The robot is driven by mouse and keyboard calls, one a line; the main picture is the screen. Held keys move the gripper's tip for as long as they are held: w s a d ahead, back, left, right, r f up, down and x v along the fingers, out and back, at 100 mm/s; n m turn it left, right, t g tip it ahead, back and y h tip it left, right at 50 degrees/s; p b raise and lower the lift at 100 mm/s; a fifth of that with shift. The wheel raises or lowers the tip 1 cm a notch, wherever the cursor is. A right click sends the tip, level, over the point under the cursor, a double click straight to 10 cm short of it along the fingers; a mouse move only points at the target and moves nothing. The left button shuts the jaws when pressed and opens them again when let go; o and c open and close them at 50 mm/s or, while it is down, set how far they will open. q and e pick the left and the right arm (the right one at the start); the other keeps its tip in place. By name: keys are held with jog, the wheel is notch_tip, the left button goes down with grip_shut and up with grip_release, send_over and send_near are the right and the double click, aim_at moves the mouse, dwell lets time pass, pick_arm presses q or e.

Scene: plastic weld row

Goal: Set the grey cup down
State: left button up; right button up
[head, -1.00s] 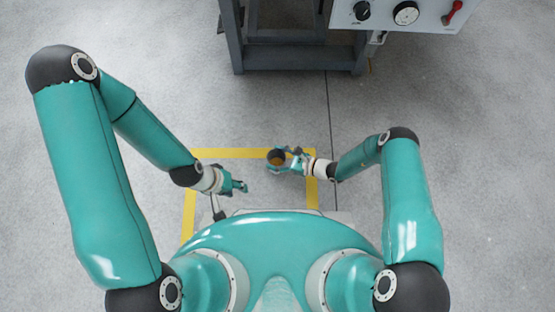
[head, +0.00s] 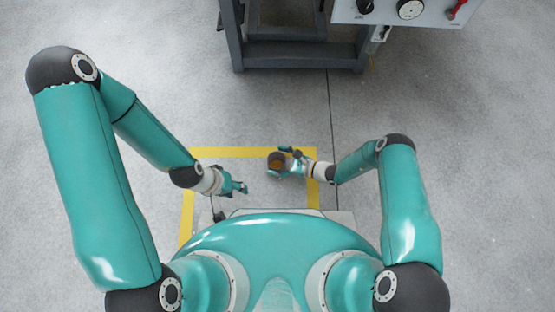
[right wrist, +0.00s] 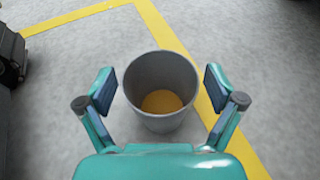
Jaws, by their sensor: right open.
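The grey cup (right wrist: 161,117) stands upright between the fingers of my right gripper (right wrist: 161,90) in the right wrist view, with a yellow-brown bottom or content inside. Gaps show between the cup and both fingers, so the gripper is open around it. In the head view the cup (head: 276,160) shows at the tip of my right gripper (head: 285,162), over the floor inside the yellow-marked area. How its base meets the floor is hard to see. My left gripper (head: 240,187) hangs empty to the left of the cup; its finger opening is too small to tell.
Yellow floor tape (head: 230,152) frames the area around the cup. A dark grey steel frame (head: 295,55) stands at the top, with a grey panel (head: 400,12) carrying knobs, a gauge and a red lever beside it. Concrete floor (head: 470,150) is clear at right.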

jog(key=shift+r, duration=0.15)
jog(key=shift+d+r+p, duration=0.15)
jog(key=shift+d+p, duration=0.15)
jog(key=shift+d, duration=0.05)
jog(key=p+v, duration=0.3)
jog(key=v, duration=0.8)
jog(key=shift+s, duration=0.25)
